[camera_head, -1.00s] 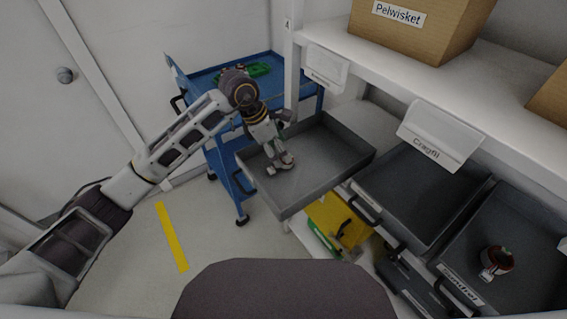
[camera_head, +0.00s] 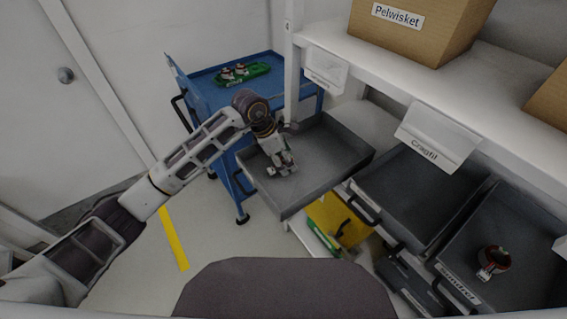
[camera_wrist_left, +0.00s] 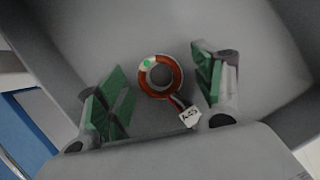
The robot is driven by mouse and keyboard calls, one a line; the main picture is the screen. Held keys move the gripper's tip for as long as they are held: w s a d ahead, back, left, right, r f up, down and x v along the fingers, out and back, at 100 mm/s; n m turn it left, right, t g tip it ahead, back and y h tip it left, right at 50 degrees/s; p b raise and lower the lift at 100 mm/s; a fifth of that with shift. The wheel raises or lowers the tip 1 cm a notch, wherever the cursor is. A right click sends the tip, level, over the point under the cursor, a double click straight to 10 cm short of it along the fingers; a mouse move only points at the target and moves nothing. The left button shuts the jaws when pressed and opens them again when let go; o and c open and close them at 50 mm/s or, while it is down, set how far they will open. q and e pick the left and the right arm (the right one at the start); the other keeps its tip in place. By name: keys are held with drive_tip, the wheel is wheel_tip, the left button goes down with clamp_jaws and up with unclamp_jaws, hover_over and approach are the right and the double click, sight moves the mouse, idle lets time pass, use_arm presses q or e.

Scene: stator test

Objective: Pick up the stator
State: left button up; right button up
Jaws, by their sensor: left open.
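The stator (camera_wrist_left: 174,90) lies on the grey floor of a drawer, seen in the left wrist view. It is a copper-coloured ring with a grey centre, a green dot and a white tag reading A45. My left gripper (camera_wrist_left: 160,98) is open, its two green-padded fingers on either side of the ring and apart from it. In the head view my left gripper (camera_head: 283,168) is over the left part of the pulled-out drawer (camera_head: 335,165) and hides the stator there. My right gripper is not in view.
Another copper ring part (camera_head: 494,262) sits in the right drawer (camera_head: 520,225). A middle drawer (camera_head: 420,190) is empty. A blue cart (camera_head: 205,85) holds a green tray (camera_head: 255,72) with parts. A shelf with cardboard boxes (camera_head: 415,35) overhangs the drawers.

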use_arm(q)
drive_tip(key=c, duration=1.2)
drive_tip(key=shift+o, duration=0.2)
wheel_tip(320, 180, up, 10)
drive_tip(key=shift+b, duration=0.4)
drive_tip(key=shift+a+f, duration=0.1)
idle(0.5)
